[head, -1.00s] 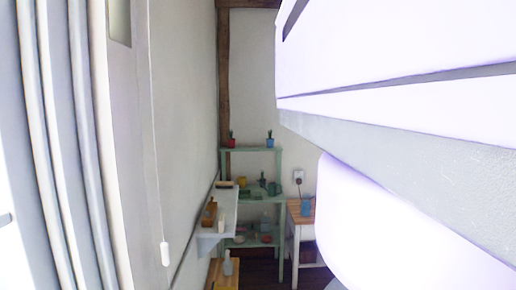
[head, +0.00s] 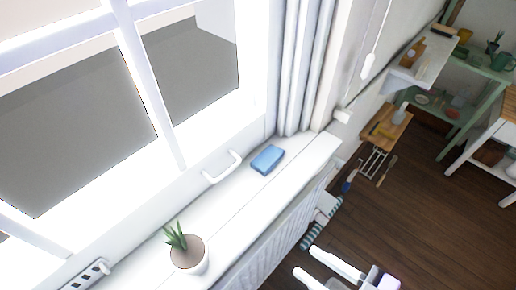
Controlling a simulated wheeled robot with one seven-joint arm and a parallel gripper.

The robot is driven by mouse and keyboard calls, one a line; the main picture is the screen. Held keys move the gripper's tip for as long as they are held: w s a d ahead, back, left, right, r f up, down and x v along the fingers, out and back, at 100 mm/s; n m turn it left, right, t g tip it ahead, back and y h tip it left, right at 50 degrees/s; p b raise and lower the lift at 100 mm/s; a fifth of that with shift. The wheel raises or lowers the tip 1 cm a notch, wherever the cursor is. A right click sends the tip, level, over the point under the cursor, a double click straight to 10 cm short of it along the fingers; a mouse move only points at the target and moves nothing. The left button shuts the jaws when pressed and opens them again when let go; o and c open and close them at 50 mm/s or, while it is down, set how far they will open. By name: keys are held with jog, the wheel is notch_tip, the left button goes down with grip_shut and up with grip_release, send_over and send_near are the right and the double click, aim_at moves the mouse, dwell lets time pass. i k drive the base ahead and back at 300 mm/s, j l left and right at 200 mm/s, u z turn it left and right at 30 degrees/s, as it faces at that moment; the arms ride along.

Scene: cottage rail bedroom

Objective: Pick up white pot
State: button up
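A white pot (head: 203,266) with dark soil and a spiky green plant (head: 176,238) stands upright on the white windowsill at the bottom left of the head view. My gripper (head: 304,260) shows at the bottom edge, to the right of the pot and apart from it. Its two pale fingers are spread with nothing between them. Part of my gripper is cut off by the frame's lower edge.
A blue block (head: 267,159) lies on the windowsill (head: 222,205) near a white window handle (head: 222,167). A ribbed radiator (head: 262,262) is below the sill. Much of the dark floor (head: 425,215) is clear.

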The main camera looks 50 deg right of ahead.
aim_at(186, 250)
jog(key=j, duration=0.65)
jog(key=k+j+z, duration=0.1)
jog(key=j, duration=1.15)
jog(key=k+j+z, duration=0.1)
jog(key=j, duration=0.55)
jog(key=k+j, duration=0.1)
jog(key=j, duration=0.55)
jog(key=j+z, duration=0.1)
jog(key=z, duration=1.4)
